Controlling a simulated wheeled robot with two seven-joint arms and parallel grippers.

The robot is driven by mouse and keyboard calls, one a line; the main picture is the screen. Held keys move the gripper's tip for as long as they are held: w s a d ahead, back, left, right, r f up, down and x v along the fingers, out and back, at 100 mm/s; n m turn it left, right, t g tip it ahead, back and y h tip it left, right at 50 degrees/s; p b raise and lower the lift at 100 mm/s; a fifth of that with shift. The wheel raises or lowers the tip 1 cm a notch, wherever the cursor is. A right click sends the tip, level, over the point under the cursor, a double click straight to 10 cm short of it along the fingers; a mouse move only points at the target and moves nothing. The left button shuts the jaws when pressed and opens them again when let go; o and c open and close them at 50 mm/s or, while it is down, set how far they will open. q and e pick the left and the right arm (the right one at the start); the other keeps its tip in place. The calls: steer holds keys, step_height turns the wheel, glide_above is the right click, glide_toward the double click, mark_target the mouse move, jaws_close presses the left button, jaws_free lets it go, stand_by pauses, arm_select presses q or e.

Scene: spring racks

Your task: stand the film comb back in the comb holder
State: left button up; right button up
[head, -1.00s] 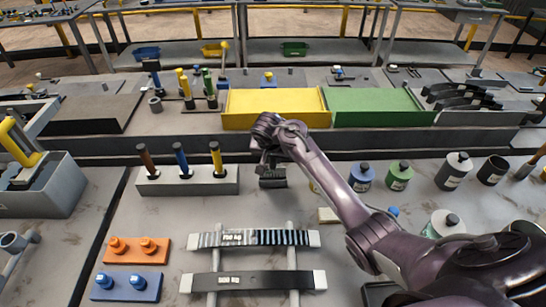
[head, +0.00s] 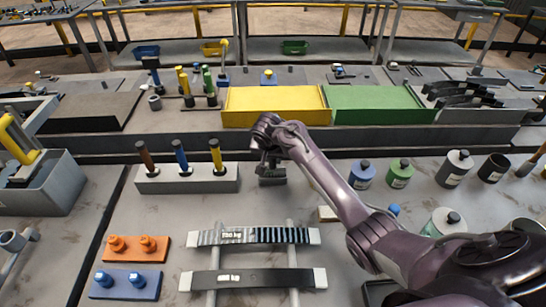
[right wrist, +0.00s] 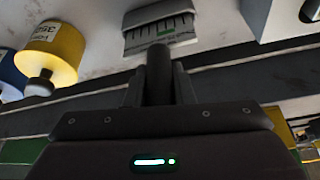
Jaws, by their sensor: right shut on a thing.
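My right gripper (head: 268,163) is shut on the dark round handle (right wrist: 160,75) of the film comb. The comb's grey head (head: 272,178) hangs below the fingers in the head view. A pale grey block (head: 187,180), left of the gripper, holds upright brown, blue and yellow handles. I cannot tell for sure whether this is the comb holder. My left gripper is not in view.
A yellow pot (right wrist: 55,45) stands beside the comb. Blue (head: 362,175) and green (head: 399,174) pots stand to the right. A small cream block (head: 328,214) is partly behind my arm. Two spring bars (head: 255,236) lie in front. A raised ledge with yellow (head: 275,104) and green trays is behind.

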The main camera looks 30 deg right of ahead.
steer(key=shift+f+b, duration=0.75)
steer(key=shift+f, duration=0.7)
steer(key=o, duration=1)
steer(key=shift+c, duration=0.2)
steer(key=shift+o, duration=0.3)
steer(key=o, duration=0.4)
steer(key=shift+r, duration=0.15)
step_height(320, 180, up, 7)
steer(key=p, duration=0.7)
steer(key=shift+p, duration=0.4)
